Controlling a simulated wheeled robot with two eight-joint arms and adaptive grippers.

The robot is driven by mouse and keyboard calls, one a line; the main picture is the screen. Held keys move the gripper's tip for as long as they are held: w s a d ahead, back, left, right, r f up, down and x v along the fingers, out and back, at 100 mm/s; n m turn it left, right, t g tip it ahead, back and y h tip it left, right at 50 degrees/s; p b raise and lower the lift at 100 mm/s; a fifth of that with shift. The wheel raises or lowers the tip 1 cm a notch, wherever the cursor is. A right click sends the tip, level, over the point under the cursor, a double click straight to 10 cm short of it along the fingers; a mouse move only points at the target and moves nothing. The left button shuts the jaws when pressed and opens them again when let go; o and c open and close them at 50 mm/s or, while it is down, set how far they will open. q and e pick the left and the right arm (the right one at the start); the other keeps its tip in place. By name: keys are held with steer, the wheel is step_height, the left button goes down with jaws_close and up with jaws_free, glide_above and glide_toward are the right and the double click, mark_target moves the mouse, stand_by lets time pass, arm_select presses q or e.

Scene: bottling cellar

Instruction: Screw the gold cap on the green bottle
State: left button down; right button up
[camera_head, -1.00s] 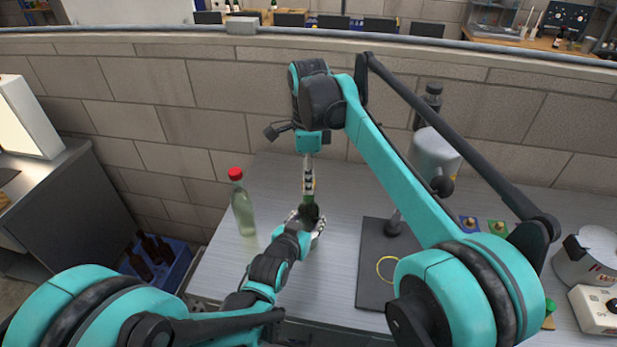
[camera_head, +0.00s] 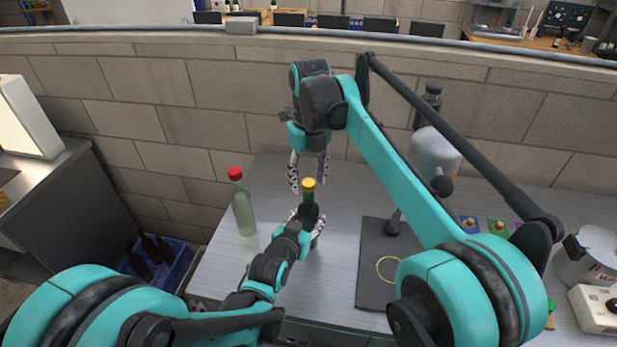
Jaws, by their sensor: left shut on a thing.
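The dark green bottle (camera_head: 308,207) stands upright on the grey table. The gold cap (camera_head: 309,184) sits on top of its neck; how tightly it is screwed cannot be seen. My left gripper (camera_head: 306,222) is shut on the bottle's body and hides much of its lower part. My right gripper (camera_head: 308,180) points down from above, its two fingers spread apart around and just above the cap, holding nothing.
A clear green bottle with a red cap (camera_head: 242,204) stands to the left. A dark plate with a yellow ring (camera_head: 376,290) and a grey device (camera_head: 434,155) are to the right. A blue crate of bottles (camera_head: 170,268) is on the floor at left.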

steer(key=shift+r, duration=0.1)
steer(key=shift+r, duration=2.15)
steer(key=shift+c, duration=0.5)
